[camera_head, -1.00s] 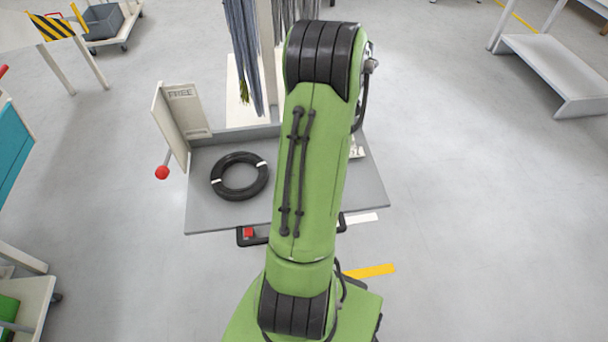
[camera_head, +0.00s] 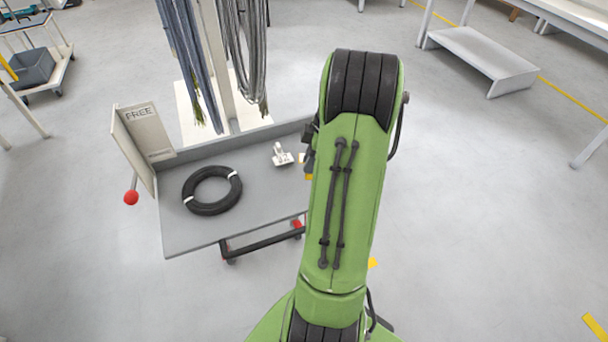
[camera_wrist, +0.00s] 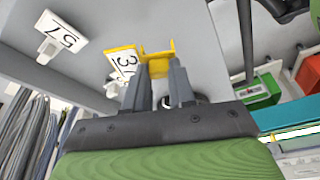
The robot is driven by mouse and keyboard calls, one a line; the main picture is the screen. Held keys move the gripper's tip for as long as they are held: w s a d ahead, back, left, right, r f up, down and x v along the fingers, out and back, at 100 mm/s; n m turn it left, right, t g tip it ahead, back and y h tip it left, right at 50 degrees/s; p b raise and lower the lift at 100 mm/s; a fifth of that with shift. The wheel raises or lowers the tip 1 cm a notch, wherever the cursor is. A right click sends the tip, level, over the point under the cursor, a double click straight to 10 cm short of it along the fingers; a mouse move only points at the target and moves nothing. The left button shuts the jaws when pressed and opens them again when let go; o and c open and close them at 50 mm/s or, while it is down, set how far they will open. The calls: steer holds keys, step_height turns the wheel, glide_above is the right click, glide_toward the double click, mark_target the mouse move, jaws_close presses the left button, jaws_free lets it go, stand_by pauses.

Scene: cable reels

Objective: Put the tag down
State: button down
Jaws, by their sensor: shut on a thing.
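My gripper (camera_wrist: 158,72) is shut on a yellow bracket (camera_wrist: 158,53) in the wrist view. A white tag (camera_wrist: 122,62) with dark digits starting with 3 is at the bracket's left side and looks part of it. The grey deck of the trolley (camera_head: 238,230) lies beyond it; I cannot tell whether the tag touches it. A second white tag (camera_wrist: 61,36), reading 57, is on the deck to the left, and shows in the head view (camera_head: 282,155). In the head view my arm hides most of the gripper; a bit of yellow (camera_head: 308,177) shows beside it.
A black cable coil (camera_head: 212,190) lies on the deck's left half. A panel marked FREE (camera_head: 137,130) stands at its left edge, by a red knob (camera_head: 131,197). Hanging cables (camera_head: 243,55) and a post rise behind. A grey step (camera_head: 475,60) stands at right.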

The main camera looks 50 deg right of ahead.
steer(key=shift+f+b, duration=0.65)
steer(key=shift+f, duration=1.55)
steer(key=c, duration=0.9)
jaws_free()
steer(key=shift+c, duration=0.2)
steer(key=shift+r, duration=0.1)
